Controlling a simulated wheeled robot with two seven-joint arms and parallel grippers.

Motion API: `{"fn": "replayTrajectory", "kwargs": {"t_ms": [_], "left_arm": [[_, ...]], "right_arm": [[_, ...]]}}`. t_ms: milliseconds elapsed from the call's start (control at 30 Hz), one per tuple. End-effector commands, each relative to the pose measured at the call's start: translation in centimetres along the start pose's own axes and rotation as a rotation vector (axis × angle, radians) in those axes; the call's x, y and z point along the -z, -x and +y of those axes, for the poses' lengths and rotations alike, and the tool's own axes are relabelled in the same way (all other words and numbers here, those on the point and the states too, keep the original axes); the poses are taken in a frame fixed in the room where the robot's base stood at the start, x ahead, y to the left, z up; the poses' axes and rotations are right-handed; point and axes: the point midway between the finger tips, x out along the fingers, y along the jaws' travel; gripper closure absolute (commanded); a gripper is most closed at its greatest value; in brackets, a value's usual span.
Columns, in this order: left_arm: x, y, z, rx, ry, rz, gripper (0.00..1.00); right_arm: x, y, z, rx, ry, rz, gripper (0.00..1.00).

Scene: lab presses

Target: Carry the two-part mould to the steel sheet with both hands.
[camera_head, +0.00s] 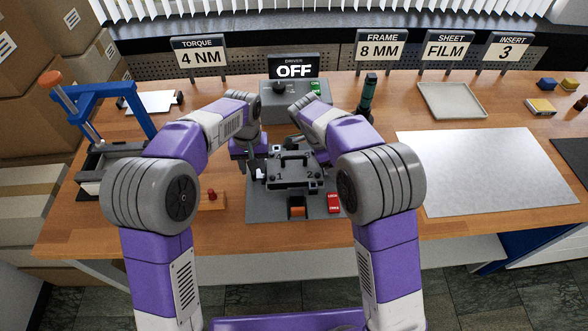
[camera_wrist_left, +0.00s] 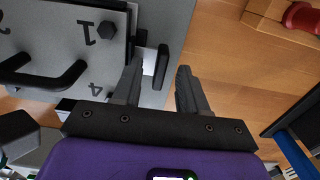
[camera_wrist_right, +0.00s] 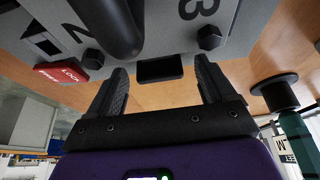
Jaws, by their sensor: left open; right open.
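The two-part mould (camera_head: 290,178) is a grey block with black bolts, numbered corners and a black top handle. It sits on a dark grey base plate (camera_head: 262,211). The steel sheet (camera_head: 485,172) lies flat and bare at the right of the table. My left gripper (camera_wrist_left: 159,70) is open, its fingers on either side of a black side lug (camera_wrist_left: 162,66) of the mould. My right gripper (camera_wrist_right: 162,69) is open, its fingertips on either side of another black lug (camera_wrist_right: 160,69). In the head view my right forearm partly hides the right gripper. Finger contact cannot be told.
A red lock label (camera_head: 334,203) is at the base plate's right. A blue-framed press (camera_head: 104,105) stands at the left, the driver box (camera_head: 290,98) behind the mould, a green tool (camera_head: 368,92) behind right. A tray (camera_head: 452,100) lies behind the sheet. Wood between plate and sheet is largely clear.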

Motion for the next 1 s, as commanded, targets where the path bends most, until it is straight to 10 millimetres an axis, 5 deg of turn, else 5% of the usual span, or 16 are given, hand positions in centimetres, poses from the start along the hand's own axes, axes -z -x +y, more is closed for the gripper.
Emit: {"fn": "replayTrajectory", "kwargs": {"t_ms": [233, 533, 800, 1000], "left_arm": [[0.01, -0.06, -0.02, 0.000, 0.001, 0.000, 0.57], [0.01, -0.03, -0.01, 0.000, 0.000, 0.000, 1.00], [0.02, -0.01, -0.01, 0.000, 0.000, 0.001, 1.00], [0.02, 0.01, -0.01, -0.001, 0.000, 0.001, 1.00]], "right_arm": [[-0.02, -0.06, -0.01, 0.001, 0.001, 0.000, 0.17], [-0.01, -0.04, -0.01, 0.001, 0.001, 0.000, 0.61], [-0.01, -0.02, -0.02, 0.001, 0.001, 0.000, 1.00], [-0.01, -0.01, -0.02, 0.001, 0.001, 0.000, 1.00]]}}
